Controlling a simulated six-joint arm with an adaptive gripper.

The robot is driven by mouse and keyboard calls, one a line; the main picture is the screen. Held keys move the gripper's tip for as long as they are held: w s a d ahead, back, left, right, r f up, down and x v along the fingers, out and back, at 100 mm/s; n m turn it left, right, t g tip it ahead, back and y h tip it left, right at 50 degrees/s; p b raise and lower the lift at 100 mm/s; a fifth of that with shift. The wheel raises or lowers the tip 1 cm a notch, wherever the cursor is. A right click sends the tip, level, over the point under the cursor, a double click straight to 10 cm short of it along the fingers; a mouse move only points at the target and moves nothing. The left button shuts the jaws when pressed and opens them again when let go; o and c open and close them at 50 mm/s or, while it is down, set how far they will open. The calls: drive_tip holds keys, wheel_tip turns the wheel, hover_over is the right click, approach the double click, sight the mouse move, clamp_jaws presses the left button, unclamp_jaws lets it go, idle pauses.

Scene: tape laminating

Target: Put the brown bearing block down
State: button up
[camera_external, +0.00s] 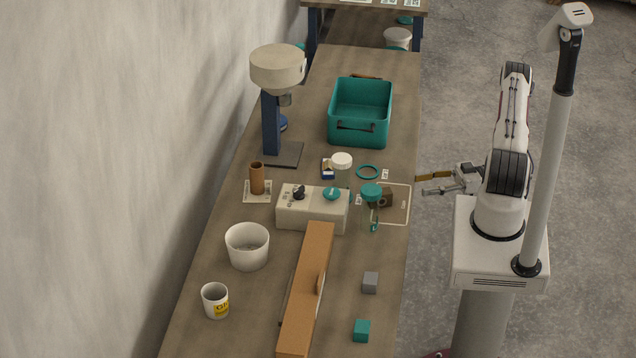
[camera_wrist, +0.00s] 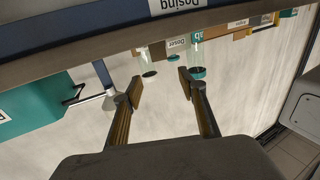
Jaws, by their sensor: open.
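The brown bearing block (camera_external: 386,198), dark brown with a round hole in its face, sits on the table inside a pale outlined rectangle (camera_external: 402,212) near the right edge. A teal-lidded clear jar (camera_external: 371,193) stands just left of it and partly overlaps it in the external view. My gripper (camera_external: 423,184) is off the table's right edge, to the right of the block and apart from it. In the wrist view its two fingers (camera_wrist: 160,88) are spread with nothing between them. I cannot single out the block surely in the wrist view.
A teal bin (camera_external: 344,126) stands farther back, with a teal ring (camera_external: 368,171) in front of it. A pale control box (camera_external: 310,210) is left of the jar. A long brown beam (camera_external: 308,290) and grey (camera_external: 370,283) and teal (camera_external: 361,330) cubes lie nearer.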

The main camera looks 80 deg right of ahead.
drive_tip(key=shift+w+d, duration=0.1)
